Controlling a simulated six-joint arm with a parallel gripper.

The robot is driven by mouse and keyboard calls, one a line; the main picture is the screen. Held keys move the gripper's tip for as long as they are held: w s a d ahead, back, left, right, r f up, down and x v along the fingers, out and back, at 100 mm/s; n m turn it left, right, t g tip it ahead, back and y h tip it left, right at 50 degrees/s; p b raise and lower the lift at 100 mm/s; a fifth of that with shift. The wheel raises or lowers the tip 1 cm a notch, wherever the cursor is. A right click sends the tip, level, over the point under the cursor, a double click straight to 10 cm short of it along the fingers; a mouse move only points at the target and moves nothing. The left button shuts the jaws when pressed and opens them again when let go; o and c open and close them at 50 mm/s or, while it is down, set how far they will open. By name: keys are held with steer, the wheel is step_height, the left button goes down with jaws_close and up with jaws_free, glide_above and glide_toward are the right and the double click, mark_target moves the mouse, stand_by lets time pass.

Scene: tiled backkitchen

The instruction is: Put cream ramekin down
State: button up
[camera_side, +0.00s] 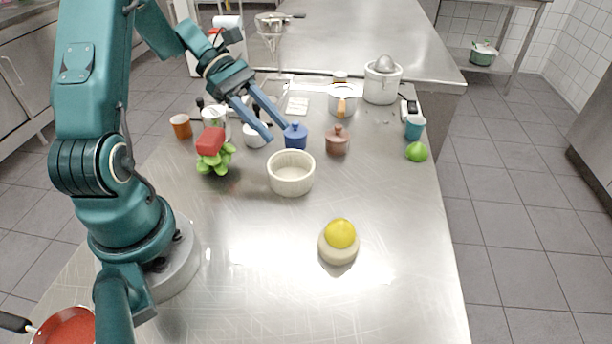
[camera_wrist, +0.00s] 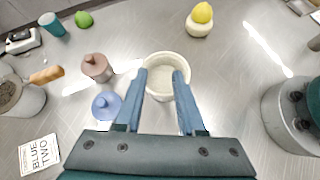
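The cream ramekin (camera_side: 291,181) is a round, ribbed, empty-looking bowl standing upright on the steel table, near the middle of the side view. In the wrist view it shows at the centre (camera_wrist: 166,88), just beyond and between my fingertips, which overlap its outline. My gripper (camera_side: 277,132) is in the air above and behind the ramekin, with its blue fingers pointing down toward it. The fingers are spread apart in the wrist view (camera_wrist: 161,73), with nothing held between them. In the side view the fingertips look clear of the ramekin.
A blue lidded pot (camera_side: 295,137) and a brown lidded pot (camera_side: 337,143) stand close behind the ramekin. A lemon (camera_side: 341,233) sits on a pale dish (camera_side: 338,256) in front. The table's front and right areas are mostly clear.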

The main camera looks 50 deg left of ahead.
steer(key=s+d+r+m+t+y, duration=0.1)
steer(key=s+d+r+m+y, duration=0.2)
steer(key=m, duration=0.7)
steer(key=s+d+r+m+y, duration=0.4)
steer(key=s+d+m+y, duration=0.2)
steer(key=m, duration=0.5)
steer(key=shift+s+d+r+t+y, duration=0.2)
steer(key=shift+s+d+t+y, duration=0.2)
steer(key=shift+s+d, duration=0.65)
steer(key=shift+w+d, duration=0.15)
steer(key=shift+w, duration=0.05)
